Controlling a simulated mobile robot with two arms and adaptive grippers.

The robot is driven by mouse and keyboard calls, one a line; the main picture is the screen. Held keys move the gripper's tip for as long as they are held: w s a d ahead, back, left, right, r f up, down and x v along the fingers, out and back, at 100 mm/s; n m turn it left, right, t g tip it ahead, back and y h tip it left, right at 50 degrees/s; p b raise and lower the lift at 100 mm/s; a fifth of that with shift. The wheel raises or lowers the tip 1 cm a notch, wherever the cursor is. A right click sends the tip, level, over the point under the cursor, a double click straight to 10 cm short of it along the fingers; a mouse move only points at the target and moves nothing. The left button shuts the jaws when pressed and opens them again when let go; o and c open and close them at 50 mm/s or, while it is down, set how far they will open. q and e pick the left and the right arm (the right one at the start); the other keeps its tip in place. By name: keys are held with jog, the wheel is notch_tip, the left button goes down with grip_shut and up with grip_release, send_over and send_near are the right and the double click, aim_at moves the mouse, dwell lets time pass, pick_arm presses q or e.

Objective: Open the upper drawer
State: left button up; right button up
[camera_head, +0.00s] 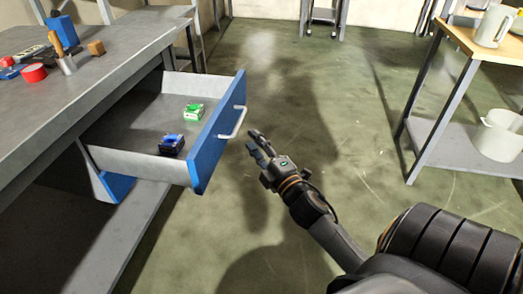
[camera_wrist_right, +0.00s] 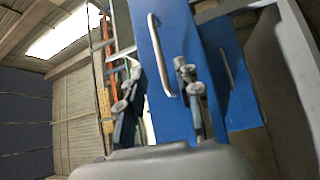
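The upper drawer (camera_head: 217,140) is pulled well out from under the workbench, and its inside shows. Its blue front carries a pale bar handle (camera_head: 236,123). The blue front (camera_wrist_right: 155,30) and handle (camera_wrist_right: 158,55) also show in the right wrist view. My right gripper (camera_head: 257,143) is just to the right of the handle, apart from it and empty. In the right wrist view its two fingers (camera_wrist_right: 158,98) stand wide apart, with the handle beyond the gap. My left gripper is not in view.
A green box (camera_head: 193,112) and a dark blue box (camera_head: 171,144) lie in the drawer. A lower drawer (camera_head: 117,186) sits beneath it, shut. Tools lie on the workbench (camera_head: 100,85). A shelf table (camera_head: 455,150) with a white bucket (camera_head: 498,135) stands right. The floor between is clear.

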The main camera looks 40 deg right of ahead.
jog(key=shift+s+a+f, duration=0.1)
jog(key=shift+s, duration=0.65)
jog(key=shift+s+a+f, duration=0.1)
jog(key=shift+s, duration=0.65)
